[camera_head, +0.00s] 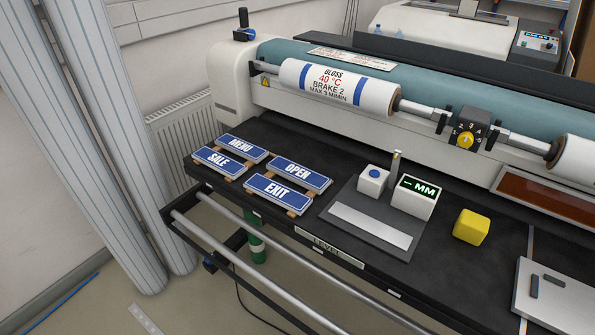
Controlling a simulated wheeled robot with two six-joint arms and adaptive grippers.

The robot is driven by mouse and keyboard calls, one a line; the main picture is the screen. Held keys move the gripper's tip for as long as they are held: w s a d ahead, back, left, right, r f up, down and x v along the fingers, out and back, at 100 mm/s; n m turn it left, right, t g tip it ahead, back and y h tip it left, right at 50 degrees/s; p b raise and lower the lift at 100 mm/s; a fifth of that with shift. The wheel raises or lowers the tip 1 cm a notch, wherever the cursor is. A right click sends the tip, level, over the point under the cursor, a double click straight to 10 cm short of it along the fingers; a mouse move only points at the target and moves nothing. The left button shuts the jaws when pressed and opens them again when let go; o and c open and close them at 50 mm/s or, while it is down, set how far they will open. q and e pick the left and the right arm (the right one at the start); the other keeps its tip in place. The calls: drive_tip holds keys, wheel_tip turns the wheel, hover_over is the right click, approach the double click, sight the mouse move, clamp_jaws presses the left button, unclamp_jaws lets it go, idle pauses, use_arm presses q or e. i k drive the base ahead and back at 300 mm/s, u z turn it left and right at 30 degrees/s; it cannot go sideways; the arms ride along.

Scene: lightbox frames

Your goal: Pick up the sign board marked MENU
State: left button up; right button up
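The MENU sign board (242,149) is a blue plate with white letters and a pale edge. It lies at the back left of a group of similar boards on the black table, raised on small wooden strips. The SALE board (218,161) is just in front of it, the OPEN board (299,174) to its right, and the EXIT board (277,192) in front of OPEN. Neither of my grippers shows in the head view.
Behind the boards is a laminator roll (340,88). Right of them are a grey plate with a gauge (415,197) and a yellow block (471,227). Metal rails (290,270) run along the table's front. Black table surface between boards and roller is clear.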

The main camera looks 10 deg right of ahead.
sight(241, 147)
drive_tip(key=k, duration=0.5)
drive_tip(key=u, duration=1.4)
drive_tip(key=i, duration=1.3)
drive_tip(key=z, duration=2.5)
